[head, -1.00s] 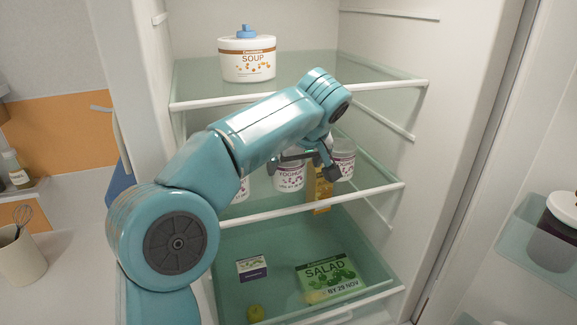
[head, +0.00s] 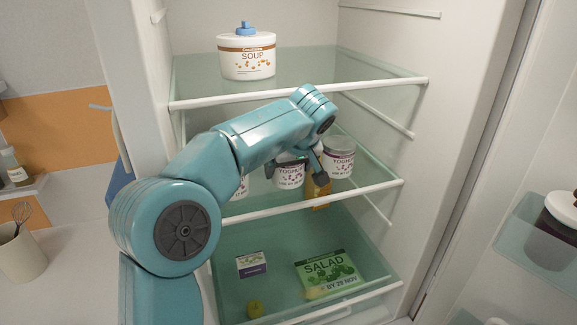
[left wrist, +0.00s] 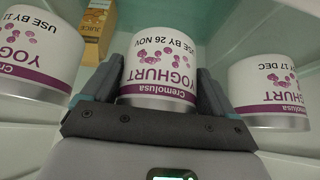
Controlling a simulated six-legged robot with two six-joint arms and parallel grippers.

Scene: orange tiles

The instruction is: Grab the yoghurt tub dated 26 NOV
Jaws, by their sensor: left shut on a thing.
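The yoghurt tub marked USE BY 26 NOV (left wrist: 160,65) is white with purple lettering and appears upside down in the left wrist view. My left gripper (left wrist: 159,85) is shut on it, with one dark finger on each side. In the head view this tub (head: 290,174) is on the middle fridge shelf, partly covered by my left gripper (head: 296,170). I cannot tell whether its base touches the shelf. A second tub marked USE BY 17 DEC (left wrist: 272,92) stands on one side. A third (left wrist: 38,48), its date partly cut off, stands on the other. My right gripper is not in view.
A soup tub (head: 247,57) is on the top shelf. A salad pack (head: 328,272) and a small box (head: 251,264) lie below. The glass shelf's white front edge (head: 330,199) runs before the tubs.

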